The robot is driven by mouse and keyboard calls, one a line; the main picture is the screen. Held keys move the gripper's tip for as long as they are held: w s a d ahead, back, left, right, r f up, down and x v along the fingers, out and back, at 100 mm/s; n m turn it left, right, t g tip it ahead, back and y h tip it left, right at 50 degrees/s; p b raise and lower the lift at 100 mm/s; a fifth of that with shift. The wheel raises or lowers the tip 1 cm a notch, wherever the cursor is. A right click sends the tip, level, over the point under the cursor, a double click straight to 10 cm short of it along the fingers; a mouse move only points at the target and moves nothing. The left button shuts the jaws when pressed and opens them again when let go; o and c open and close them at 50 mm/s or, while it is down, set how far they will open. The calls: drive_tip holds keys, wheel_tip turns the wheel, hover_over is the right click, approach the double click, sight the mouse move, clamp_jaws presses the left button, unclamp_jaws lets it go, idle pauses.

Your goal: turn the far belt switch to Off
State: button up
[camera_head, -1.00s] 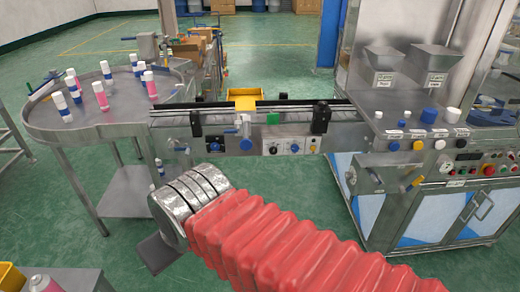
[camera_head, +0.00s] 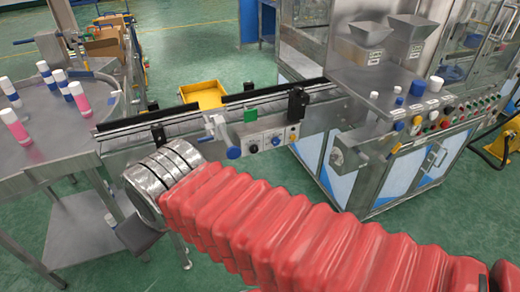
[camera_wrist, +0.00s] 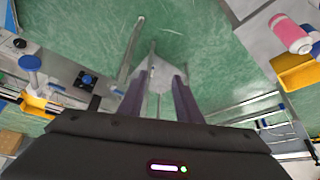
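The conveyor belt (camera_head: 180,122) runs across the head view. I cannot tell which one is the far belt switch. In the wrist view, a blue knob on a black square (camera_wrist: 87,80) and a taller blue knob (camera_wrist: 30,62) show at left. My gripper (camera_wrist: 160,78) has two dark fingers apart with nothing held between them. They point down past the belt's front toward the floor. In the head view my gripper is mostly hidden behind my silver wrist.
A round table (camera_head: 30,165) with pink and white cans stands at left. The crimping machine (camera_head: 400,150) with hoppers and buttons stands at right. A yellow tray (camera_head: 203,94) is behind the belt. My red arm covers the front middle.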

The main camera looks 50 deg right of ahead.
drive_tip(key=shift+w, duration=0.4)
drive_tip(key=o, duration=0.3)
drive_tip(key=shift+w+d, duration=0.2)
drive_tip(key=shift+w, duration=0.05)
drive_tip(key=shift+o, duration=0.4)
drive_tip(key=w+d+f+m+h, duration=0.1)
drive_tip(key=w+d+f, duration=0.2)
drive_tip(key=d, duration=0.3)
drive_tip(key=w+d+f+m+h, duration=0.1)
drive_tip(key=w+d+f, duration=0.2)
drive_tip(key=d, duration=0.4)
drive_tip(key=shift+w+d+f+h, duration=0.2)
drive_tip(key=shift+w+h, duration=0.2)
drive_tip(key=shift+w, duration=0.45)
drive_tip(key=w+d+f+m+t+h, duration=0.1)
drive_tip(key=d+f, duration=0.5)
drive_tip(key=d, duration=0.4)
drive_tip(key=w+d+f+t+h, duration=0.1)
drive_tip(key=d+f, duration=0.6)
drive_tip(key=d, duration=0.4)
drive_tip(key=s+d+f+t+h, duration=0.2)
drive_tip(key=d+f+t, duration=0.2)
drive_tip(key=d, duration=0.2)
drive_tip(key=s+d+m+t+h, duration=0.1)
drive_tip(key=s+m+t+h, duration=0.1)
drive_tip(key=s, duration=0.5)
drive_tip(key=shift+d+r+m+t, duration=0.3)
drive_tip(key=shift+m+t, duration=0.3)
drive_tip(key=shift+t, duration=0.4)
